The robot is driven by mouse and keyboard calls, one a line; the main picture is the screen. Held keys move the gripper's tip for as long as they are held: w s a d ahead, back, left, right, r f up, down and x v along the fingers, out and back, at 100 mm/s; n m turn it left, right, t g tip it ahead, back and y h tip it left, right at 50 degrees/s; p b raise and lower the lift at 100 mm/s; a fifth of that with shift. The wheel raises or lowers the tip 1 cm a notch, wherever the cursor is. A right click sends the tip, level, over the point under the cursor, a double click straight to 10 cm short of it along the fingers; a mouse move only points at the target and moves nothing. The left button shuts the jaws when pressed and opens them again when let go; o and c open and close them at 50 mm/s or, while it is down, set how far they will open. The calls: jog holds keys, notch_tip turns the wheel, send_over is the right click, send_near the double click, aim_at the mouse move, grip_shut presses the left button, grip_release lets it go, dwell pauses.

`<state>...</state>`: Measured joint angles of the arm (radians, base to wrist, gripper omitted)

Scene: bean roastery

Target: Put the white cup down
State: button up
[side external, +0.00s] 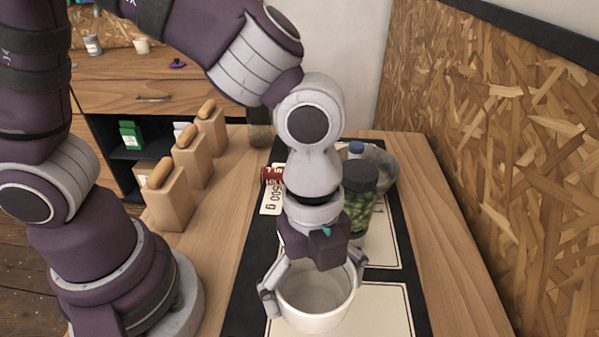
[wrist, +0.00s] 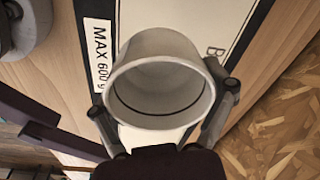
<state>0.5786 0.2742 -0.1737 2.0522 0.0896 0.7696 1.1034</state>
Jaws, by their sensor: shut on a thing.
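The white cup (side external: 316,297) is between the fingers of my gripper (side external: 312,284) in the side external view. It is upright and looks empty inside. The gripper is shut on it, with one finger on each side of its outer wall. In the wrist view the cup (wrist: 160,92) fills the middle, and the gripper (wrist: 165,115) grips it from both sides. The cup is over a cream panel of the black-bordered mat. I cannot tell whether its base touches the mat.
A jar with green contents (side external: 359,196) stands behind the gripper, beside a grey bowl (side external: 381,168). A red can (side external: 271,175) is left of them. A chipboard wall (side external: 480,130) bounds the right.

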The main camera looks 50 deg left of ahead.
aim_at(307, 288)
notch_tip(307, 288, down, 9)
jog(key=shift+f, duration=0.1)
dwell(0.3)
jog(key=o, duration=1.1)
jog(key=shift+n, duration=0.5)
jog(key=r, duration=0.4)
jog(key=a+r, duration=0.1)
jog(key=r, duration=0.3)
jog(key=w+a+r, duration=0.1)
jog(key=r, duration=0.3)
jog(key=shift+r, duration=0.3)
jog(key=a+r+n+t, duration=0.2)
jog(key=a+n, duration=0.3)
jog(key=n, duration=0.2)
jog(key=a+r+n+t+y, duration=0.1)
jog(key=a+r+n+t, duration=0.1)
jog(key=a+n, duration=0.3)
jog(key=a+r+n+t, duration=0.2)
jog(key=a+n, duration=0.3)
jog(key=n, duration=0.4)
jog(key=shift+s+a+r, duration=0.2)
jog(key=shift+a+r, duration=0.05)
jog(key=shift+a, duration=0.05)
